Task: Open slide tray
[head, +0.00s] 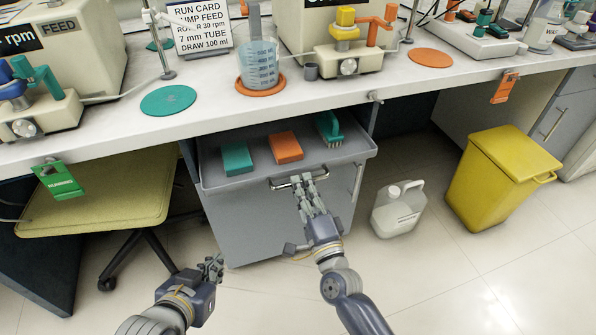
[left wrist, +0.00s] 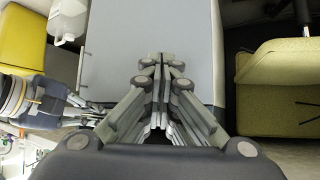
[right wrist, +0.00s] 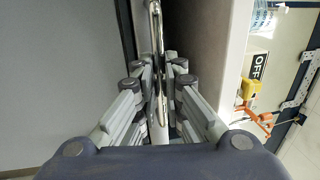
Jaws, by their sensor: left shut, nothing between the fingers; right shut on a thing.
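The grey slide tray (head: 232,182) sits under the bench top, on a grey cabinet, and is pulled partly out past the bench edge. A metal bar handle (head: 299,180) runs along its front; it also shows in the right wrist view (right wrist: 155,50). My right gripper (head: 304,182) is shut on the handle, its fingers on either side of the bar. In the tray lie a teal box (head: 236,158), an orange box (head: 286,147) and a teal brush (head: 328,129). My left gripper (head: 213,266) is shut and empty, low in front of the cabinet; its closed fingers show in the left wrist view (left wrist: 160,65).
A white jug (head: 398,208) and a yellow bin (head: 501,178) stand on the floor at right. A yellow-green chair (head: 100,190) is at left. The bench top holds pumps and a beaker (head: 258,65). Floor between cabinet and bin is partly clear.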

